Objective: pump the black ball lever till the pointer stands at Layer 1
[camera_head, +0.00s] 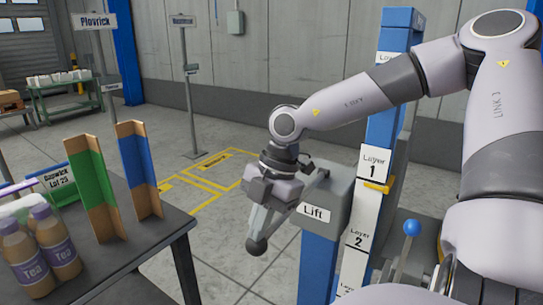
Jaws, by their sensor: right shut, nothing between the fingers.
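The yellow pointer (378,187) is on the blue post (385,128), at the lower edge of the Layer 1 label (373,164) and above the Layer 2 label (357,238). The grey box marked Lift (325,192) stands at the post's left. My right gripper (260,222) points down at the left of this box, shut. A dark ball (257,246) shows at the gripper's lower end. It looks like the lever's black ball, but the gripper hides most of the lever. I cannot tell whether they touch. My left gripper is out of view.
A lever with a blue ball (412,228) stands right of the post, close to my right arm. A dark table (110,262) at the left holds tea bottles (52,242) and green (90,190) and blue (138,170) dividers. Open floor lies behind.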

